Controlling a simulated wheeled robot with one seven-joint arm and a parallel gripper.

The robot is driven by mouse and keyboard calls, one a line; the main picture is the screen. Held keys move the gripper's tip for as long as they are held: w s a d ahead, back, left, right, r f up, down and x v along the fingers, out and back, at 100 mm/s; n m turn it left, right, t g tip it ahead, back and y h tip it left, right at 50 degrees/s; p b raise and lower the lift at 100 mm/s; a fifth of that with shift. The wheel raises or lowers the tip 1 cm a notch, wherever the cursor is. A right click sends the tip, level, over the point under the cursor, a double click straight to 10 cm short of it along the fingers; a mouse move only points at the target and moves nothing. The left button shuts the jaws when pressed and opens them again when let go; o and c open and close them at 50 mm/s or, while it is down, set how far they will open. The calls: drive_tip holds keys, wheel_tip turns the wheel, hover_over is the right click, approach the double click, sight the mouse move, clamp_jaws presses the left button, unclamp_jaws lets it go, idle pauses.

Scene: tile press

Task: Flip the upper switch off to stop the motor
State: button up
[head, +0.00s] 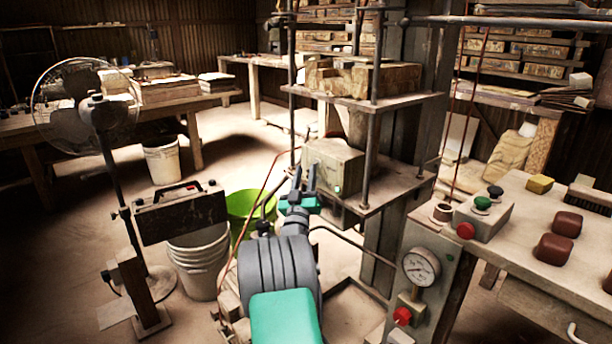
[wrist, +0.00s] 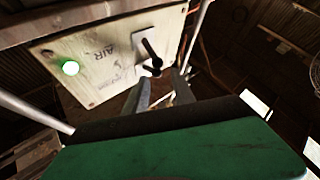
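A pale, worn switch box (head: 333,167) sits on the lower shelf of the press frame in the head view. In the wrist view the box face (wrist: 100,60) shows tilted, with a glowing green lamp (wrist: 70,67) and the lettering "AIR". A light plate (wrist: 141,44) on it carries what look like two dark levers, one (wrist: 150,47) above the other (wrist: 154,68) in that picture. My gripper (head: 305,168) is just left of the box. In the wrist view my gripper (wrist: 162,80) has its fingers apart, their tips close to the lower lever. Contact cannot be told.
Metal rods (head: 368,150) of the press frame and a shelf (head: 365,100) loaded with blocks surround the box. A bench at right holds a button box (head: 483,215). A green bucket (head: 243,207) and a fan (head: 95,115) stand at left.

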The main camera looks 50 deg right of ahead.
drive_tip(key=shift+o, duration=0.4)
drive_tip(key=shift+s+d, duration=0.15)
drive_tip(key=b+v, duration=0.3)
drive_tip(key=v, duration=0.5)
drive_tip(key=shift+r, duration=0.1)
